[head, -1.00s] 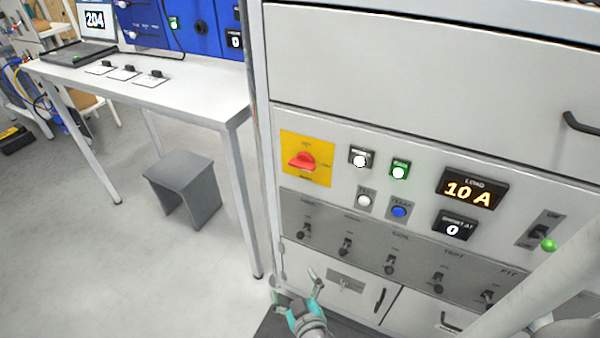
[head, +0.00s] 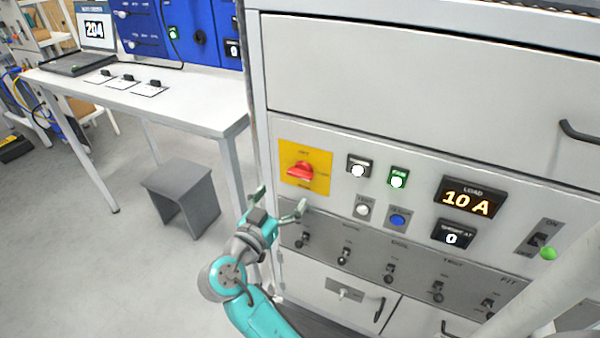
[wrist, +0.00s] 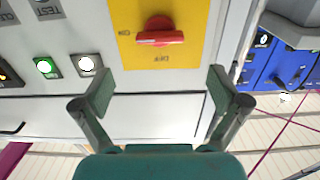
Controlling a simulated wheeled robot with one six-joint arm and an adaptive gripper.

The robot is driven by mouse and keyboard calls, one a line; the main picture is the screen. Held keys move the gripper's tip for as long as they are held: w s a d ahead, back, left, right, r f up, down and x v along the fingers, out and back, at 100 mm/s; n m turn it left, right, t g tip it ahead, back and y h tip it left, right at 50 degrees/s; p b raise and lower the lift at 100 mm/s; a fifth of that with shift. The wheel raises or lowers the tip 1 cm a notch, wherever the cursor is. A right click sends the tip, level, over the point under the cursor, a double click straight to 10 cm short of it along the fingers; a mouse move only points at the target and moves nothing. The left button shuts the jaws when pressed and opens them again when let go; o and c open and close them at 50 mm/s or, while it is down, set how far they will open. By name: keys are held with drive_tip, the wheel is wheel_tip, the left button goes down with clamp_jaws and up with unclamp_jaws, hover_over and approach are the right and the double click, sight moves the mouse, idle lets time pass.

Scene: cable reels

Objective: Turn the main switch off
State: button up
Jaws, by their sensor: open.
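The main switch is a red rotary handle (head: 300,171) on a yellow plate (head: 321,157) at the left of the grey cabinet panel. In the wrist view the handle (wrist: 160,38) lies roughly horizontal, in line with a side label that seems to read ON. The label below it there seems to read OFF. My gripper (head: 281,200) is open and empty, low and in front of the plate. In the wrist view its fingers (wrist: 160,82) are spread wide, with the handle beyond them, between their lines and apart from them.
Right of the plate are a lit green button (head: 398,178), white and blue buttons, and a load display (head: 470,198) reading 10 A. A row of toggles (head: 390,273) runs below. A table (head: 190,105) and grey stool (head: 180,190) stand left.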

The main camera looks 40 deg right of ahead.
sight(298, 175)
drive_tip(key=x, duration=1)
drive_tip(key=shift+f, duration=0.1)
drive_tip(key=shift+a, duration=0.1)
drive_tip(key=c, duration=1.1)
